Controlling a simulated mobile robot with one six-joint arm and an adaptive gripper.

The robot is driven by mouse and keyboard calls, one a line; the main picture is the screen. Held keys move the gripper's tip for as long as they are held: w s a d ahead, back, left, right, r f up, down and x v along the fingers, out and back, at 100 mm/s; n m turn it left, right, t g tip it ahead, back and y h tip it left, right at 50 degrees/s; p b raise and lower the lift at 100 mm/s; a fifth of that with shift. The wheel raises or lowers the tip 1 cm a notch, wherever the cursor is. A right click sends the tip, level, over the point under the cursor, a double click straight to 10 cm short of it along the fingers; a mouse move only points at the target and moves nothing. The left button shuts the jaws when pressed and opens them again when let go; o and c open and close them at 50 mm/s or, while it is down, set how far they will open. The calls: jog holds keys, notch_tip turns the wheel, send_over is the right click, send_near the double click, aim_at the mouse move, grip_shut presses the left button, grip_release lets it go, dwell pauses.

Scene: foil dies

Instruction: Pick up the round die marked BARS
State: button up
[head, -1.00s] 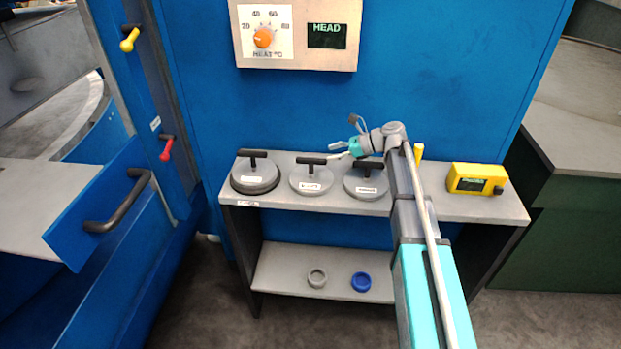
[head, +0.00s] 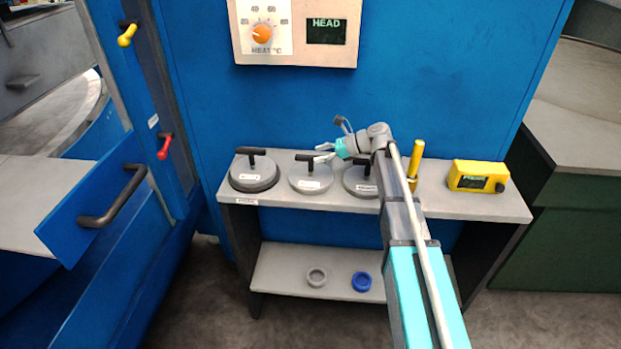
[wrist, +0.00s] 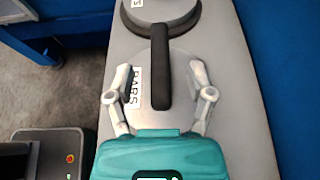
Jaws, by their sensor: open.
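The round die marked BARS (head: 311,181) is the middle of three grey dies on the shelf top in the head view. In the wrist view its white BARS label (wrist: 133,87) lies left of its dark bar handle (wrist: 161,85). My gripper (wrist: 161,67) is open, with one finger on each side of that handle. In the head view, my gripper (head: 321,153) is at the middle die's handle, coming from the right. I cannot tell whether the fingers touch the handle or how high they are above the plate.
A darker die (head: 254,175) stands to the left and another die (head: 361,183) to the right, partly behind my arm. A yellow post (head: 416,162) and a yellow box (head: 479,177) stand farther right. A blue panel rises behind. Two rings lie on the lower shelf.

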aim_at(312, 156)
jog(key=shift+b+x, duration=0.45)
jog(key=shift+x, duration=1.2)
jog(key=shift+c, duration=0.2)
grip_shut()
